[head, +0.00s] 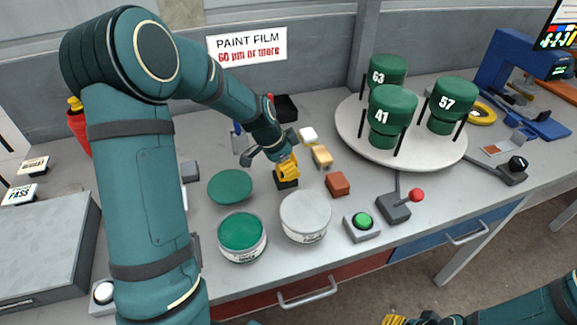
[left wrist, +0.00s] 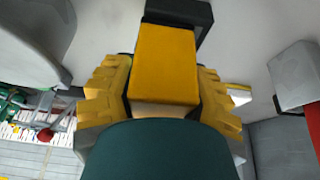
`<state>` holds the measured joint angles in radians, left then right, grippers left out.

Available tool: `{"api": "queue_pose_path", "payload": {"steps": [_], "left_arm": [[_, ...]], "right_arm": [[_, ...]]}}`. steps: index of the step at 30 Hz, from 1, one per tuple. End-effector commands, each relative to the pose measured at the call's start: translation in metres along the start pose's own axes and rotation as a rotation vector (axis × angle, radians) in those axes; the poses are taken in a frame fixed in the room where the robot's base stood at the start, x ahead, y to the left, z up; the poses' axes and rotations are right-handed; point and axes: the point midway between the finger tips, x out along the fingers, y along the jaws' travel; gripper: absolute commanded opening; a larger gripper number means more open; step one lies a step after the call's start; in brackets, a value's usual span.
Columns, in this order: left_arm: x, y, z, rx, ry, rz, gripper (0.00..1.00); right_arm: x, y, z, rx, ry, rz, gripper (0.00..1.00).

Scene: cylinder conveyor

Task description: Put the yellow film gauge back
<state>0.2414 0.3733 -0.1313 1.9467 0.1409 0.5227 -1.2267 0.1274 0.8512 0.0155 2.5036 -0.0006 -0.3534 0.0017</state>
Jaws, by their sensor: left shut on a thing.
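The yellow film gauge (left wrist: 165,62) shows in the left wrist view as a yellow block between the two yellow fingers of my left gripper (left wrist: 165,90). A black piece (left wrist: 180,18) shows just beyond it; I cannot tell whether it is part of the gauge or a separate holder. In the head view my left gripper (head: 287,168) points down low over the middle of the table, shut on the gauge, with a black piece (head: 287,184) under its fingertips. Only the yellow fingertips of my right gripper (head: 395,320) show at the bottom edge, so its opening is unclear.
A white-topped tin (head: 305,210), a green paint tin (head: 242,232) and a green disc (head: 230,187) stand close in front. A tan block (head: 322,156) and a brown block (head: 338,184) lie to the right. The turntable (head: 430,152) bears green cylinders. A black tray (head: 286,107) lies behind.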

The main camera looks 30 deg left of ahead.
Motion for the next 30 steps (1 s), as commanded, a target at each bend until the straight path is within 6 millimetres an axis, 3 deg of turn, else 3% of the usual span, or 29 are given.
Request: {"api": "queue_pose_path", "payload": {"steps": [9,10,12,24,30], "left_arm": [[0.003,0.0,0.001,0.0,0.001,-0.002,0.06],[0.002,0.0,0.001,0.0,0.001,-0.001,0.6],[0.001,0.0,0.001,0.0,0.001,-0.001,0.75],[-0.003,0.0,-0.001,0.0,0.0,-0.001,0.75],[-0.038,-0.001,-0.002,0.0,0.003,-0.005,0.75]], "right_arm": [[0.004,0.002,0.0,0.0,0.002,0.0,0.47],[0.003,0.001,0.0,0.0,0.002,0.0,0.47],[0.003,0.001,-0.001,0.0,0.002,0.0,0.47],[-0.003,-0.001,0.0,0.0,0.0,0.0,0.47],[-0.008,-0.003,0.0,0.0,-0.003,0.0,0.47]]}}
